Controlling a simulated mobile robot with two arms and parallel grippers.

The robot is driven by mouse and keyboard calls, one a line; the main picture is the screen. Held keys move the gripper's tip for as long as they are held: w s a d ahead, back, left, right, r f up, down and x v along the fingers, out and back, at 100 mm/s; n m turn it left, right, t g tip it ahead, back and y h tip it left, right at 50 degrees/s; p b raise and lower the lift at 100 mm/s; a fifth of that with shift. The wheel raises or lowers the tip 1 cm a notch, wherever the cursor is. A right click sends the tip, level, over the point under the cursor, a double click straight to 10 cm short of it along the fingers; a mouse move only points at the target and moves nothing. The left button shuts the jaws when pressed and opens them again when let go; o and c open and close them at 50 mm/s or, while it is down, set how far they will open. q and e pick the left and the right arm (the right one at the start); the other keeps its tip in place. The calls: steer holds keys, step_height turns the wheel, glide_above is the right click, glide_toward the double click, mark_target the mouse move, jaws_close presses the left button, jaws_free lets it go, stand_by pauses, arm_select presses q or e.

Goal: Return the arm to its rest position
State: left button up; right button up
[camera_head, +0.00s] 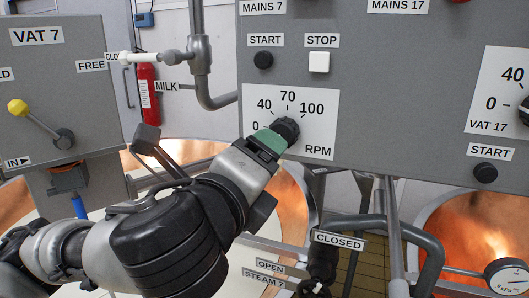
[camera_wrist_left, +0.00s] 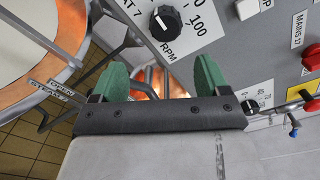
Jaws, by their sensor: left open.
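My left arm reaches in from the lower left in the head view, extended up to the grey control panel (camera_head: 400,110). My left gripper (camera_head: 268,142) has green fingertips, which show just below and left of the black RPM dial (camera_head: 287,128). In the left wrist view, the gripper (camera_wrist_left: 160,78) is open, its two green fingers apart and nothing between them. The dial (camera_wrist_left: 165,22) lies ahead of the fingers there, outside the gap. The exact distance to the panel cannot be told. My right gripper is not in view.
The panel also carries a black START button (camera_head: 263,60) and a white STOP button (camera_head: 319,62). A VAT 7 box with a yellow-knobbed lever (camera_head: 18,107) stands left. Copper vats (camera_head: 478,232) and pipes (camera_head: 400,240) lie below. A fire extinguisher (camera_head: 149,95) hangs behind.

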arm_select(q)
steer(key=s+a+f+n+g+y, duration=0.1)
steer(key=a+f+n+g, duration=0.2)
steer(key=f+n, duration=0.5)
steer(key=s+a+f+n+g+y, duration=0.1)
steer(key=a+f+n+g, duration=0.2)
steer(key=f, duration=1)
steer(key=s+a+f+n+g+y, duration=0.1)
steer(key=a+f+n+g, duration=0.15)
steer(key=f+n, duration=0.6)
steer(key=s+a+f+n+g+y, duration=0.1)
steer(key=s+a+f+n+g, duration=0.2)
steer(key=s+a+f, duration=0.35)
steer(key=s+a+f+n+g+y, duration=0.1)
steer(key=s+a+f+n+g, duration=0.15)
steer(key=s+f, duration=0.75)
step_height(320, 180, down, 25)
steer(key=s+a+f+g, duration=0.2)
steer(key=s+f, duration=1.4)
steer(key=f, duration=0.1)
steer(key=shift+s+a+y, duration=0.25)
steer(key=shift+a+y, duration=0.05)
steer(key=shift+a, duration=0.05)
